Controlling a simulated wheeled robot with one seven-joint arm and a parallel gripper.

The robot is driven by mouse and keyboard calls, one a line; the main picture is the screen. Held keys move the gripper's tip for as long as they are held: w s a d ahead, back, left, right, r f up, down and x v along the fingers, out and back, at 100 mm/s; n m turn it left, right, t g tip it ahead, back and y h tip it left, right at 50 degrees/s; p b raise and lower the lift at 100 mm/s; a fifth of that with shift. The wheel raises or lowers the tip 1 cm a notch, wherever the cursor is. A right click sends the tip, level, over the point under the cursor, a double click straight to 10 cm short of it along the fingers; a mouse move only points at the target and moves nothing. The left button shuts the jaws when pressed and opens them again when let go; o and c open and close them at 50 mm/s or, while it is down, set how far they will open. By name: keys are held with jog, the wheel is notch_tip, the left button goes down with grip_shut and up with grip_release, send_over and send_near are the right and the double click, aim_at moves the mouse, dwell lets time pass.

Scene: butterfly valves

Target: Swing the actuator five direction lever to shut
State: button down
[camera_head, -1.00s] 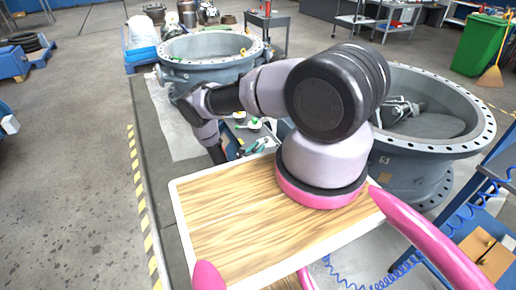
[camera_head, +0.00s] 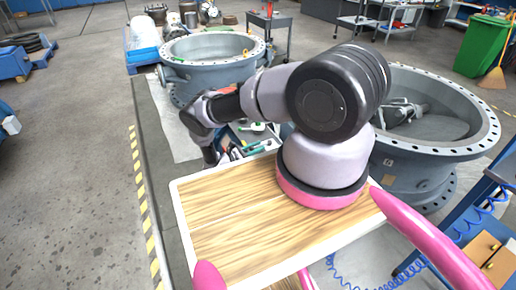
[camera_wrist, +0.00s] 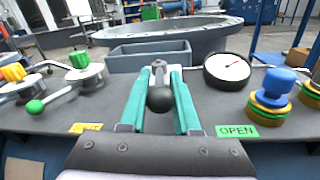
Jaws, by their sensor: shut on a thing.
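My gripper (camera_wrist: 160,88) has two teal fingers, close together on a lever with a dark ball knob (camera_wrist: 160,99) in the middle of the wrist view. The lever rises from a grey panel (camera_wrist: 205,108), and its base is partly hidden by the fingers. A green OPEN label (camera_wrist: 237,131) lies right of the gripper. A yellow label (camera_wrist: 86,128), too small to read, lies to the left. In the head view my arm reaches down to the bench, and the fingers and lever are hidden.
Left of the lever are a green-knobbed lever (camera_wrist: 35,106) and a green-handled valve (camera_wrist: 80,62). A dial gauge (camera_wrist: 226,71) and blue knob (camera_wrist: 279,82) stand right. A grey tray (camera_wrist: 150,56) sits behind. Large flanged valve bodies (camera_head: 212,50) (camera_head: 440,150) stand beyond the bench.

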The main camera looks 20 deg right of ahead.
jog(key=shift+w+a+m+g, duration=0.1)
jog(key=shift+w+m+g, duration=0.25)
jog(key=shift+g, duration=0.3)
jog(key=shift+w+m+g, duration=0.2)
jog(key=shift+m+g, duration=0.25)
jog(key=shift+g, duration=0.2)
jog(key=c, duration=0.9)
grip_release()
jog(key=a, duration=0.7)
jog(key=shift+a, duration=0.25)
